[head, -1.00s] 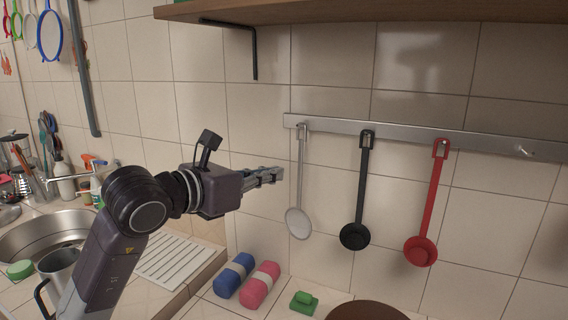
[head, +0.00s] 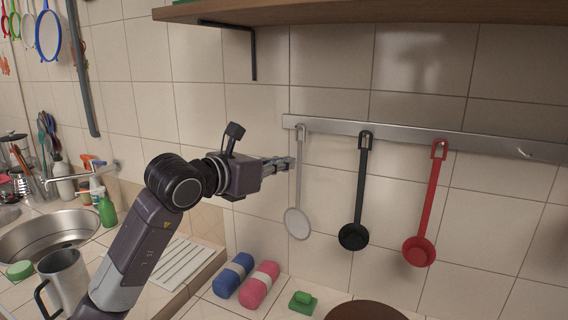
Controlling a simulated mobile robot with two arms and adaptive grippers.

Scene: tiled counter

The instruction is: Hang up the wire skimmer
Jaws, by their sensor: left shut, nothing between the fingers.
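A pale grey skimmer (head: 297,224) with a round flat head, which looks like the wire skimmer, hangs from the left hook of the metal wall rail (head: 400,138). Its handle top is at the hook and its head points down against the tiles. My left gripper (head: 288,163) is shut and empty. Its fingertips are just left of the upper handle in the picture; I cannot tell whether they touch it. My right gripper is not in view.
A black ladle (head: 354,236) and a red ladle (head: 419,251) hang to the right; the rail's right end has a bare hook (head: 524,153). A shelf (head: 380,12) juts out above. Blue (head: 233,274) and pink (head: 259,284) rolls lie on the counter below.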

